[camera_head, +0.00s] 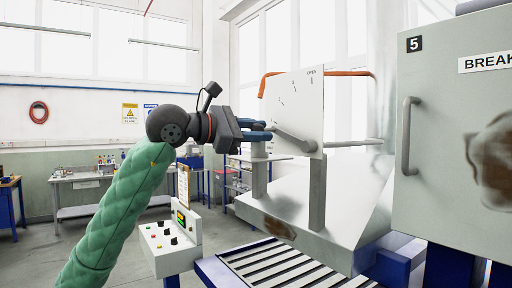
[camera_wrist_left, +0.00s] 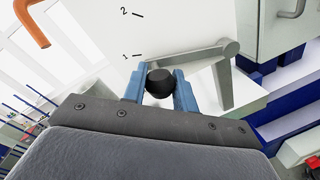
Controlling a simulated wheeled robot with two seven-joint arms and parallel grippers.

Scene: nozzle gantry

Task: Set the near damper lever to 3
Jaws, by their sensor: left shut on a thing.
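The near damper lever (camera_head: 292,138) is a grey bar on a pale upright plate (camera_head: 304,105). In the left wrist view the lever (camera_wrist_left: 205,53) runs from its round pivot at the right to a black knob (camera_wrist_left: 160,82) at the left. The lever lies a little below the line marked 1; the mark 2 is higher up. My left gripper (camera_head: 266,130) comes in from the left, and its blue fingers (camera_wrist_left: 160,88) are shut on the knob from both sides. My right gripper is out of view.
An orange bent bar (camera_head: 344,73) runs behind the plate. A grey cabinet (camera_head: 455,150) with a handle stands close at the right. A slatted roller bed (camera_head: 280,264) and a control box (camera_head: 170,243) with buttons are below. Open floor lies at left.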

